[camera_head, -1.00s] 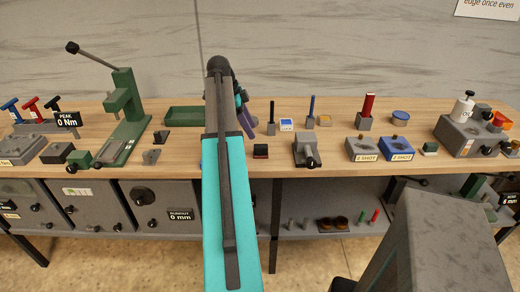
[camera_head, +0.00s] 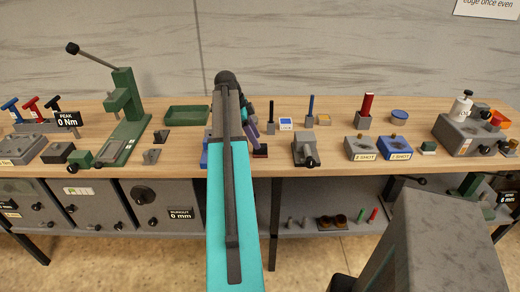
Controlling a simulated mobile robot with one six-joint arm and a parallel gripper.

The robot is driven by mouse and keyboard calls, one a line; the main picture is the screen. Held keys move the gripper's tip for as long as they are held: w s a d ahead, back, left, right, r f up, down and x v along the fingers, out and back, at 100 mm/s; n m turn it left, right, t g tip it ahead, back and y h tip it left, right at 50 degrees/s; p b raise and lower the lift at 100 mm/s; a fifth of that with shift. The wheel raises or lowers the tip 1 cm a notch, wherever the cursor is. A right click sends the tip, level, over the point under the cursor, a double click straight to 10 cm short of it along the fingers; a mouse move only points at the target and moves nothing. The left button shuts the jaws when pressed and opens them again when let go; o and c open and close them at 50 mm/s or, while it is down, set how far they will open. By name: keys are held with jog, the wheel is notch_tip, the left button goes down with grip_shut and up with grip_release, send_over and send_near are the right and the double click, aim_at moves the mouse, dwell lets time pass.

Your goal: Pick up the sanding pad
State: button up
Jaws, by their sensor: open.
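A small dark block with a reddish edge (camera_head: 261,152) lies near the front of the bench, just right of my arm. It looks like the sanding pad, but I cannot be sure. My gripper (camera_head: 252,131) is open, with its purple finger just above and behind the block's left part. My arm hides the rest of the gripper and part of the block. I cannot tell whether the finger touches the block. Another small block, green and pale (camera_head: 428,147), sits farther right.
A grey fixture (camera_head: 305,150) stands right of the dark block. Behind are upright posts (camera_head: 310,115) and a small blue-and-white box (camera_head: 286,124). A blue object (camera_head: 204,156) shows left of my arm. A green press (camera_head: 124,110) and green tray (camera_head: 187,115) stand left.

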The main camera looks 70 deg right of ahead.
jog(key=shift+p+x, duration=0.9)
jog(key=shift+x, duration=1.5)
jog(key=shift+s+a, duration=0.1)
jog(key=shift+a, duration=0.05)
jog(key=shift+c, duration=0.2)
jog(key=c, duration=0.9)
jog(key=shift+r, duration=0.15)
